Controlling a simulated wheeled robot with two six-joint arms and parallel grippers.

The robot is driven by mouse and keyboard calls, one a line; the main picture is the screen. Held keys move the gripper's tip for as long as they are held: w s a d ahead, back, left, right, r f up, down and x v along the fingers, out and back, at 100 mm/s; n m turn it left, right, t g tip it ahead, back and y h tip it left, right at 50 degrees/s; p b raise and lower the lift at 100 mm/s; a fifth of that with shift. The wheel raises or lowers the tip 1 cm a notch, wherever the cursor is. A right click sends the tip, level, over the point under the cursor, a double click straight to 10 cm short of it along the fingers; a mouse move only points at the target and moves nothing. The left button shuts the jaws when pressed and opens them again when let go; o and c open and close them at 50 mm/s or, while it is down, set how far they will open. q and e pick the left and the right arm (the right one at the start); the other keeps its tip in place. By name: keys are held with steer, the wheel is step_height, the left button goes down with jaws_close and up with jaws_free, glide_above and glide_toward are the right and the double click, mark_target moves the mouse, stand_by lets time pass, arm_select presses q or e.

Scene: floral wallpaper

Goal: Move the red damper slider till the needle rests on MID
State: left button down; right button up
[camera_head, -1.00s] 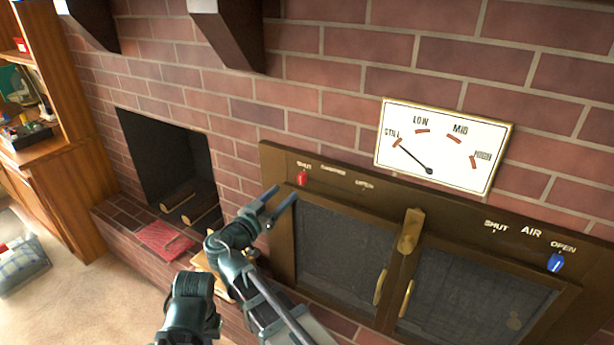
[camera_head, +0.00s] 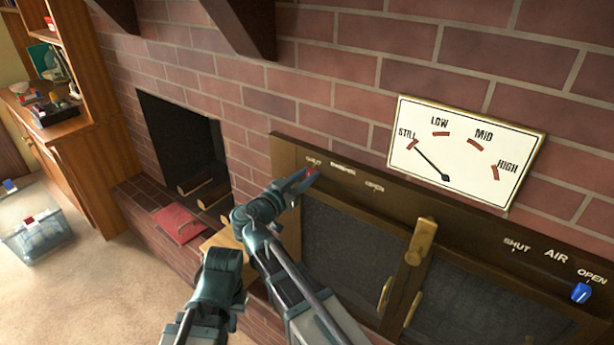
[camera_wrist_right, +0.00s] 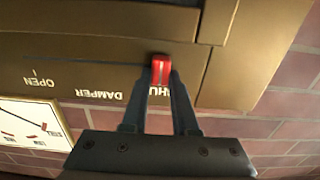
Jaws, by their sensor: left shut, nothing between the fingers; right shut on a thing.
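The red damper slider (camera_head: 312,173) sits at the SHUT end of its track on the brown stove front. It also shows in the right wrist view (camera_wrist_right: 160,70), between the fingertips. My right gripper (camera_head: 304,181) is shut on it and covers part of it in the head view. The white gauge (camera_head: 505,152) hangs on the brick wall above. Its needle (camera_head: 432,163) points at STILL; LOW, MID and HIGH follow to the right. My left gripper (camera_head: 183,328) is shut and empty at the lower middle-left, away from the stove.
A blue AIR slider (camera_head: 581,292) sits at the OPEN end at right. A brass latch (camera_head: 421,241) stands between the stove doors. A red book-like thing (camera_head: 178,223) lies on the brick hearth. The damper track right of the red slider looks clear.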

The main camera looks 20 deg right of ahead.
jaws_close()
stand_by(0.9)
